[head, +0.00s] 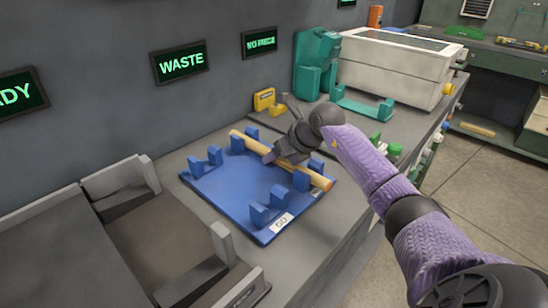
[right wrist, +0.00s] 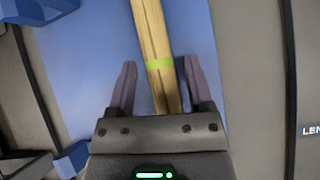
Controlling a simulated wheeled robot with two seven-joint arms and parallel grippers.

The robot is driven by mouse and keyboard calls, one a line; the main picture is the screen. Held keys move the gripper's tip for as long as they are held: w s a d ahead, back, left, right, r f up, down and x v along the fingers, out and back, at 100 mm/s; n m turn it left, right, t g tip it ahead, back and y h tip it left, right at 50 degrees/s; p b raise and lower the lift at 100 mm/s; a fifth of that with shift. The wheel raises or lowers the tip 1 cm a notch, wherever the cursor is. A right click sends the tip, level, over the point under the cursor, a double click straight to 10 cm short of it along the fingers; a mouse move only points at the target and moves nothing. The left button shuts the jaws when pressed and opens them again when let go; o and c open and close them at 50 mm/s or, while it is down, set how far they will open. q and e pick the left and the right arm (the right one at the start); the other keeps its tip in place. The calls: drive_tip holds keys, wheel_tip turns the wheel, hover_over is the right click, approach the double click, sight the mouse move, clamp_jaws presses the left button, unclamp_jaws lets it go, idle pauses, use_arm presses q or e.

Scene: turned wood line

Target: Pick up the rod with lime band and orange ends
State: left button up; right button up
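The wooden rod (head: 250,143) lies across the upright cradles of a blue fixture (head: 225,187). An orange end shows at its right; the gripper hides its middle in the head view. My right gripper (head: 283,157) is over the middle of the rod. In the right wrist view my right gripper (right wrist: 160,72) is open, with one finger on each side of the rod near the band and a gap on both sides. My left gripper is not in view.
Blue cradle posts (head: 258,215) stand up around the fixture. A grey tray-like station (head: 150,240) is at the left. A yellow block (head: 264,99), a green device (head: 316,65) and a white machine (head: 395,65) stand behind. The bench edge and open floor are at the right.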

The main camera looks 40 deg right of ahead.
clamp_jaws()
